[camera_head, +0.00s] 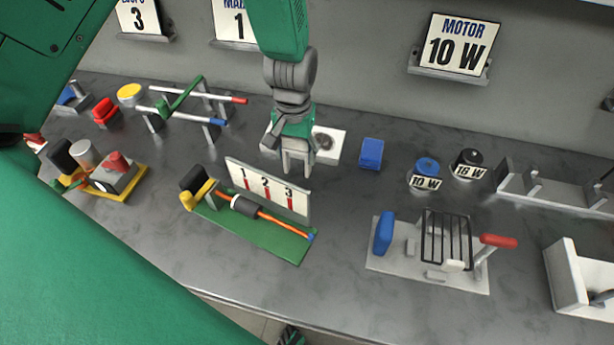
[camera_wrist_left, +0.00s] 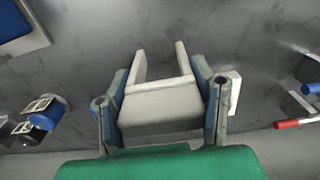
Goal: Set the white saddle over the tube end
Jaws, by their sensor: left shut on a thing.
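My left gripper (camera_head: 294,155) hangs over the middle back of the table, fingers pointing down. It is shut on the white saddle (camera_head: 297,162), a U-shaped block with two legs. In the left wrist view the saddle (camera_wrist_left: 160,108) sits between both fingers of the left gripper (camera_wrist_left: 165,105), its legs extending away from the wrist. Two pale tubes lie on a rack to the left, one with a red end (camera_head: 240,100) and one with a blue end (camera_head: 218,122). The saddle is apart from both. The red end (camera_wrist_left: 287,124) also shows at the right of the wrist view.
A white plate with a dark round spot (camera_head: 328,146) lies just behind the gripper. A blue block (camera_head: 371,153) stands to its right. A green base (camera_head: 260,238) with an orange rod and numbered panel is in front. A grey fixture (camera_head: 390,262) stands front right.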

